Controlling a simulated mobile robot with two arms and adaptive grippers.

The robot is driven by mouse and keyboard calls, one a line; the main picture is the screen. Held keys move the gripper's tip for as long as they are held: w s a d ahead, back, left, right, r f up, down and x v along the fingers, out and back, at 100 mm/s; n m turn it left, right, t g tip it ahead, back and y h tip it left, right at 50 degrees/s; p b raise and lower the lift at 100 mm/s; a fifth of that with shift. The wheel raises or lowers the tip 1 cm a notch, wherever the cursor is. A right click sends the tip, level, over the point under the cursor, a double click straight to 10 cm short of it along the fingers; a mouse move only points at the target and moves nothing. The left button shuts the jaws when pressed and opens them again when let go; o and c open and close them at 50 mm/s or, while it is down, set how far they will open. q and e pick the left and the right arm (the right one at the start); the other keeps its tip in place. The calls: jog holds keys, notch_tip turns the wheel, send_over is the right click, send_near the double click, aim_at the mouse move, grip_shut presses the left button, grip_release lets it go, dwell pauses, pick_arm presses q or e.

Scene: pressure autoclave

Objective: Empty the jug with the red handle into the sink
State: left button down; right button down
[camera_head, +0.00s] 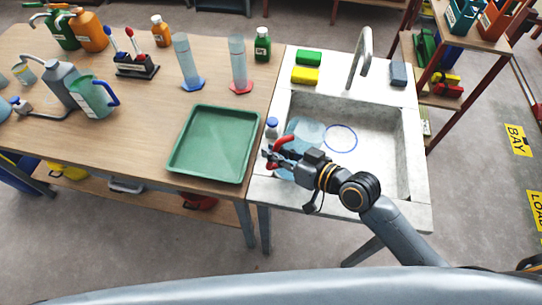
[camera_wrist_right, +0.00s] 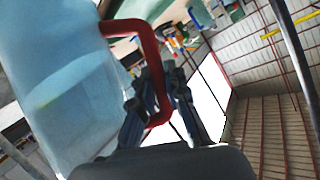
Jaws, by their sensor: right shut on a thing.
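The jug with the red handle (camera_head: 306,131) is over the left part of the sink (camera_head: 385,170). Its body is pale blue and see-through, and it looks tipped toward the right. A thin blue ring (camera_head: 341,125) shows to its right; I cannot tell for sure whether it is the jug's rim. My right gripper (camera_head: 277,158) is shut on the red handle (camera_head: 284,143), at the sink's left edge. In the right wrist view, the red handle (camera_wrist_right: 150,60) runs down between the fingers, with the jug's body (camera_wrist_right: 60,80) filling the left. What is in the jug is unclear. My left gripper is out of view.
The tap (camera_head: 361,55) rises behind the basin, with sponges (camera_head: 306,75) at back left. A green tray (camera_head: 176,158) and a blue-handled jug (camera_head: 88,98) are on the left table.

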aim_at(293, 134)
jog(key=shift+w+d+r+m+y+b, duration=0.2)
jog(key=shift+w+d+r+m+b, duration=0.1)
jog(key=shift+d+b, duration=0.25)
jog(key=shift+w+d+r+m+y+b, duration=0.2)
jog(key=shift+w+d+r+b, duration=0.1)
jog(key=shift+d+b, duration=0.25)
jog(key=shift+w+d+r+m+y+b, duration=0.1)
jog(key=shift+r+m+y+b, duration=0.25)
jog(key=shift+m+b, duration=0.2)
jog(key=shift+w+d+r+m+y+b, duration=0.1)
jog(key=shift+r+m+y+b, duration=0.2)
jog(key=shift+m+b, duration=0.2)
jog(key=shift+w+d+r+m+y+b, duration=0.1)
jog(key=shift+w+d+m+y+b, duration=0.2)
jog(key=shift+m+b, duration=0.35)
jog(key=shift+w+d+r+m+y+b, duration=0.1)
jog(key=shift+d+m+y+b, duration=0.15)
jog(key=shift+d+m+b, duration=0.3)
jog(key=shift+w+d+f+m+y+b, duration=0.15)
jog(key=shift+d+m+y+b, duration=0.3)
jog(key=shift+b, duration=0.75)
jog(key=shift+w+d+f+m+t+y+b, duration=0.15)
jog(key=shift+w+d+m+t+b, duration=0.25)
jog(key=shift+b, duration=0.55)
jog(key=shift+w+d+f+m+t+y+b, duration=0.15)
jog(key=shift+d+m+b, duration=0.3)
jog(key=shift+m+b, duration=0.4)
